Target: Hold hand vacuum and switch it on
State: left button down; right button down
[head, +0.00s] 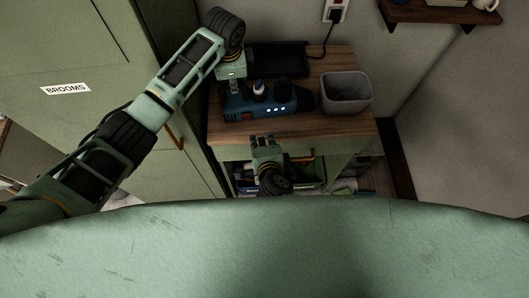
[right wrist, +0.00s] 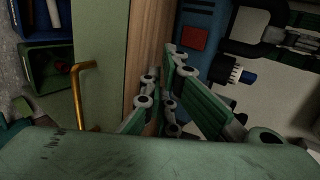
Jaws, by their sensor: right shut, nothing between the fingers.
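The blue hand vacuum (head: 250,103) is on the wooden top of the cabinet (head: 231,132). A row of small bright lights shows on its side. It also shows in the right wrist view (right wrist: 196,17), with a red square patch on it. My left gripper (head: 236,84) reaches down from above at the vacuum's left end; its fingers are too small and dark to tell whether they grip it. My right gripper (head: 263,138) is shut and empty in front of the cabinet's front edge, apart from the vacuum. Its fingers also show in the right wrist view (right wrist: 165,95).
A grey bin (head: 346,93) stands right of the vacuum. A black tray-like object (head: 277,58) lies behind, by a wall socket (head: 336,11) with a plugged-in cord. Below is an open shelf with boxes. A tall green cupboard (head: 75,45) marked BROOMS stands at left.

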pick_arm(q)
jog(key=shift+s+f, duration=0.1)
jog(key=shift+f, duration=0.05)
pick_arm(e)
jog(key=s+r, duration=0.1)
jog(key=s, duration=0.5)
jog(key=shift+d+r, duration=0.2)
jog(key=shift+d, duration=0.15)
jog(key=shift+s, duration=0.1)
pick_arm(q)
jog(key=c, duration=1.6)
grip_release()
jog(key=shift+o, duration=0.2)
jog(key=shift+r, duration=0.25)
